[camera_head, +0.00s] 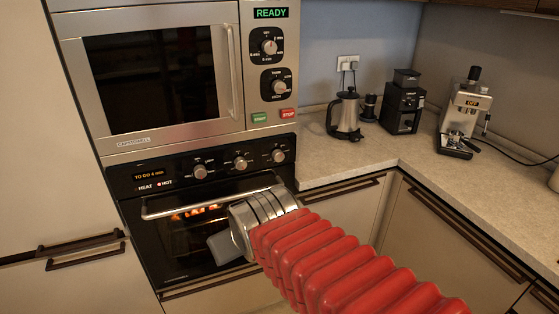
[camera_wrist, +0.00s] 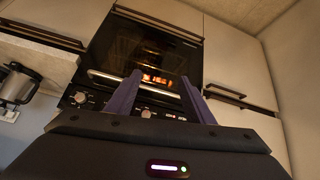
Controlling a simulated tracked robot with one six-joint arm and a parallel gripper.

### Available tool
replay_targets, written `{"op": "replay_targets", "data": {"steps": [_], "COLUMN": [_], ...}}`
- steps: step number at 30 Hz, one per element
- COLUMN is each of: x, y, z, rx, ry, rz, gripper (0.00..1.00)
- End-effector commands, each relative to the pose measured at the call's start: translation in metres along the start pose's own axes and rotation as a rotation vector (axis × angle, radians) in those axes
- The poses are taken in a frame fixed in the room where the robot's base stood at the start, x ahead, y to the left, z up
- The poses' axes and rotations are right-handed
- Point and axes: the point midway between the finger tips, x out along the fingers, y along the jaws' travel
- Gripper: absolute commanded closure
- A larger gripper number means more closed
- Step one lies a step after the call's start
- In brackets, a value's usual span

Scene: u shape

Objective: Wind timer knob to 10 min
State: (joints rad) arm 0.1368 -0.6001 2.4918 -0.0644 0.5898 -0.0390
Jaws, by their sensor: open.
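The oven panel (camera_head: 150,172) has three silver knobs: left (camera_head: 200,172), middle (camera_head: 240,162) and right (camera_head: 279,156). Its small orange display (camera_head: 149,176) seems to read "TO DO 4 min". I cannot tell which knob is the timer; the dial markings are too small. My gripper (camera_head: 222,248) is in front of the oven door, below the panel. In the wrist view, my gripper (camera_wrist: 160,98) is open and empty, its two dark fingers apart. One oven knob (camera_wrist: 146,113) shows between them farther off, and another (camera_wrist: 80,97) lies left of them.
The oven door handle (camera_head: 210,202) runs below the knobs, close to my gripper; the oven glows inside. Above is a microwave (camera_head: 150,75) with two dials and a "READY" display (camera_head: 271,13). A kettle (camera_head: 345,115), grinder (camera_head: 403,105) and coffee machine (camera_head: 463,118) stand on the right counter.

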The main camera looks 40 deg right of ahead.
Motion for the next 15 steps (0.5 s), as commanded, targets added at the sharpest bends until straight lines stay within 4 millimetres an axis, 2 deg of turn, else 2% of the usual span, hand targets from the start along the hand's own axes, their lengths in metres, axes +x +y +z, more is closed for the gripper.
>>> {"op": "replay_targets", "data": {"steps": [1,6,15], "x": [0.012,0.045,0.093], "y": [0.012,0.052,0.119], "z": [-0.009,-0.043,-0.084], "rx": [0.005,-0.001,-0.034], "ry": [0.025,0.142,0.338], "rz": [0.025,0.101,0.193], "gripper": [0.52,0.52,0.52]}}
